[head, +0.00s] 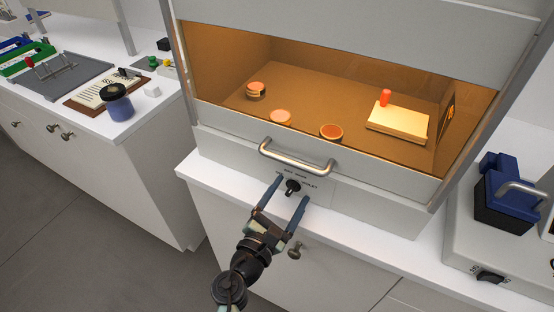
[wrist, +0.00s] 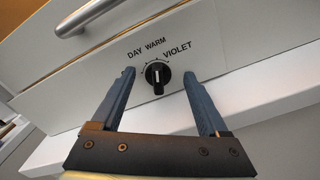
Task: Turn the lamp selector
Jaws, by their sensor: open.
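The lamp selector (head: 292,187) is a small black rotary knob on the white front panel of the cabinet, below its bar handle. In the wrist view the knob (wrist: 158,76) has a white pointer line that runs roughly vertically; labels DAY, WARM and VIOLET arc above it. My gripper (head: 289,188) is open, with its two blue-grey fingers on either side of the knob. In the wrist view the fingers (wrist: 160,76) flank the knob with gaps on both sides, and nothing is held. I cannot tell how far the fingertips are from the panel.
The cabinet's metal bar handle (head: 296,158) sits just above the knob. The lit orange interior holds round discs (head: 331,132) and a pale block (head: 398,123) with a red piece. A blue-and-black device (head: 503,194) stands right; a blue jar (head: 117,102) stands on the left counter.

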